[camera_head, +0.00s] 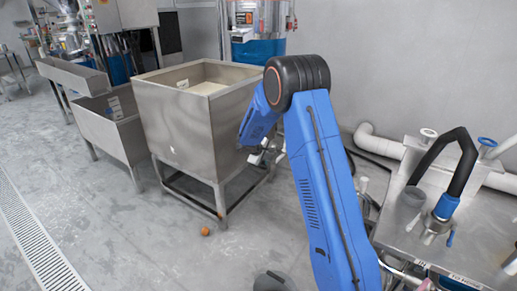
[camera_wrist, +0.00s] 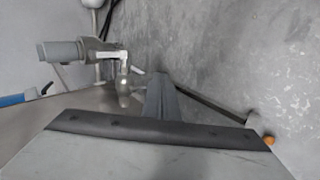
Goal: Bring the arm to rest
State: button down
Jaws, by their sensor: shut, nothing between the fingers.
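My blue arm (camera_head: 325,195) rises from the bottom of the head view to a black elbow joint. From there its blue forearm (camera_head: 260,118) bends down to the left, in front of the steel bin's right side. My gripper (camera_wrist: 160,84) shows in the wrist view as a narrow dark grey form pointing away from the camera, shut and empty. In the head view the wrist end is mostly hidden or hard to tell from fittings beside the bin.
The steel bin (camera_head: 180,115) stands close left of my forearm. A grey valve (camera_wrist: 62,51) is near my gripper in the wrist view. A small orange object (camera_head: 205,231) lies on the floor. A steel table (camera_head: 435,240) with pipes is at right. Floor at left is mostly clear.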

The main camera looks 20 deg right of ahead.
jog(key=s+r+m+g+y, duration=0.1)
jog(key=s+r+m, duration=0.2)
jog(key=s+r, duration=0.95)
jog(key=s+r+m+y, duration=0.1)
jog(key=s+r+m, duration=0.1)
jog(key=s+r, duration=1.1)
jog(key=s+a+m+y, duration=0.1)
jog(key=s+a, duration=0.2)
jog(key=s, duration=0.8)
jog(key=s+a+f+y, duration=0.1)
jog(key=s+a, duration=0.3)
jog(key=s, duration=0.7)
jog(key=s+a+f+m+y, duration=0.1)
jog(key=s+a+y, duration=0.2)
jog(key=s, duration=0.8)
jog(key=shift+s+a+f+m, duration=0.15)
jog(key=shift+s+a+m, duration=0.05)
jog(key=shift+s+m, duration=0.15)
